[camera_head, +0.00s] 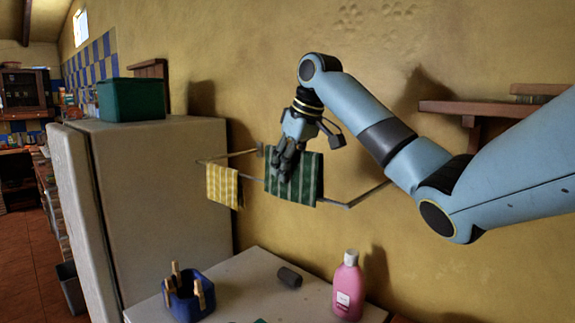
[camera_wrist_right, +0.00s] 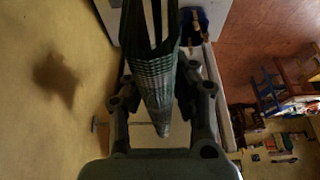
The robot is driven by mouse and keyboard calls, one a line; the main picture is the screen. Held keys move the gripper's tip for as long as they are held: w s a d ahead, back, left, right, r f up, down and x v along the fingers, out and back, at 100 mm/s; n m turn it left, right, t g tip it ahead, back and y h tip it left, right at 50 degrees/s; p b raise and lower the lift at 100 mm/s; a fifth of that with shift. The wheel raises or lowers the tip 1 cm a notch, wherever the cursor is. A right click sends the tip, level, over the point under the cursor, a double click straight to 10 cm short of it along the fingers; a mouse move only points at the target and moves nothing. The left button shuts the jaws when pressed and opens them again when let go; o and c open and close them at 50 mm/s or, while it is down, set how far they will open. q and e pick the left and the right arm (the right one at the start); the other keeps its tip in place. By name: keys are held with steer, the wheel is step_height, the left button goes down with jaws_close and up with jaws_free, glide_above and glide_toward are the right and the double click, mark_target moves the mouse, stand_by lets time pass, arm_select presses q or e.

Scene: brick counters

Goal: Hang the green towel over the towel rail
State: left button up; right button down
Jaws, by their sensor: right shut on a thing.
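The green towel with pale stripes (camera_head: 308,178) is at the towel rail (camera_head: 335,204) on the wall. Its top edge is above the rail's front bar and its lower edge hangs slightly below it. I cannot tell whether it is draped over the bar or hangs in front of it. My right gripper (camera_head: 283,172) is shut on the towel's upper left part. In the right wrist view the towel (camera_wrist_right: 158,85) runs between the fingers of the right gripper (camera_wrist_right: 157,88). My left gripper is not in view.
A yellow striped towel (camera_head: 222,185) hangs on the rail's left part. A fridge (camera_head: 165,190) with a green box (camera_head: 131,99) on top stands left. Below, a counter (camera_head: 245,290) bears a blue peg holder (camera_head: 188,302), a dark cylinder (camera_head: 290,277) and a pink bottle (camera_head: 348,285). A wooden shelf (camera_head: 480,107) is right.

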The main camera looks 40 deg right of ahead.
mark_target(288, 192)
step_height(288, 192, down, 8)
steer(key=b, duration=0.1)
stand_by(2.2)
steer(key=shift+f, duration=0.1)
steer(key=c, duration=0.6)
jaws_free()
step_height(288, 192, up, 2)
steer(key=shift+r+p, duration=0.25)
steer(key=shift+p, duration=0.6)
steer(key=shift+r, duration=3.25)
